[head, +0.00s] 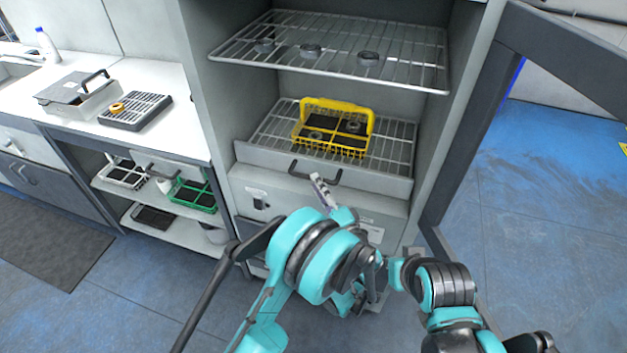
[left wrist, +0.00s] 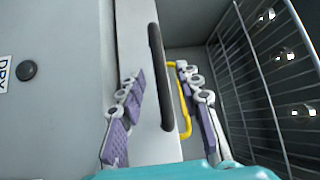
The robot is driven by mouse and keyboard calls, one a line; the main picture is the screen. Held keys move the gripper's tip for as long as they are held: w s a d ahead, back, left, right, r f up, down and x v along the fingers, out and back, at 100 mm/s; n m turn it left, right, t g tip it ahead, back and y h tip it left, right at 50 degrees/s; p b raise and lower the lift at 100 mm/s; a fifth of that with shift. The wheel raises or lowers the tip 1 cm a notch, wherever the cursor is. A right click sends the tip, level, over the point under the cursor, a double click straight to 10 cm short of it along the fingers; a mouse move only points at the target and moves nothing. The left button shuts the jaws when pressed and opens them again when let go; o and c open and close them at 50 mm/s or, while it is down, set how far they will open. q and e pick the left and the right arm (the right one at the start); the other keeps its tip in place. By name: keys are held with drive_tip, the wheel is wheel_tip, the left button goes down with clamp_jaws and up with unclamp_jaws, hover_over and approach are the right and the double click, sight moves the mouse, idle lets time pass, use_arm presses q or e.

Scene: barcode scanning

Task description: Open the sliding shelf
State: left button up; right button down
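The sliding shelf (head: 260,156) is a wire rack with a pale front panel, inside the open cabinet. A dark bar handle (head: 298,170) is on its front; it runs nearly upright in the left wrist view (left wrist: 155,65). My left gripper (head: 320,182) is at this handle in the head view. In the left wrist view, its purple-padded fingers (left wrist: 160,74) are spread apart, one on each side of the handle, with gaps visible. My right gripper is low, partly behind my left arm; its fingers are not clear.
A yellow wire basket (head: 334,105) stands on the sliding shelf. A fixed wire shelf (head: 335,45) is above it. The open cabinet door (head: 470,130) stands at the right. A white counter (head: 150,80) with trays is at the left. Blue floor is clear beyond the door.

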use_arm(q)
drive_tip(key=shift+x, duration=1.6)
clamp_jaws()
drive_tip(key=shift+d, duration=0.1)
